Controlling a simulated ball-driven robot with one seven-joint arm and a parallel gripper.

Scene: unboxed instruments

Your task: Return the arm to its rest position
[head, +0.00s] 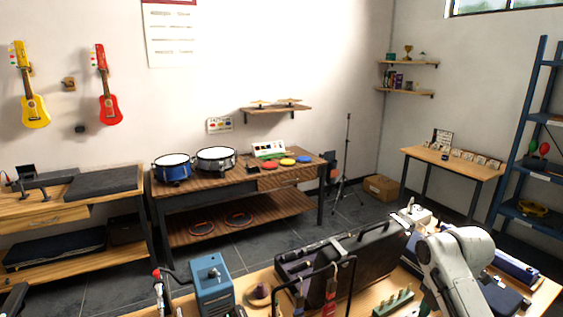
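My white arm (458,268) rises at the lower right of the head view, over the near bench. It is bent, with a rounded joint at the top.
The near bench holds an open dark case (345,255), a blue box (211,283) and a green pegged block (394,302), close to my arm. A drum table (165,195), a wooden desk (455,165) and a blue shelf rack (520,135) stand beyond. Grey floor lies between.

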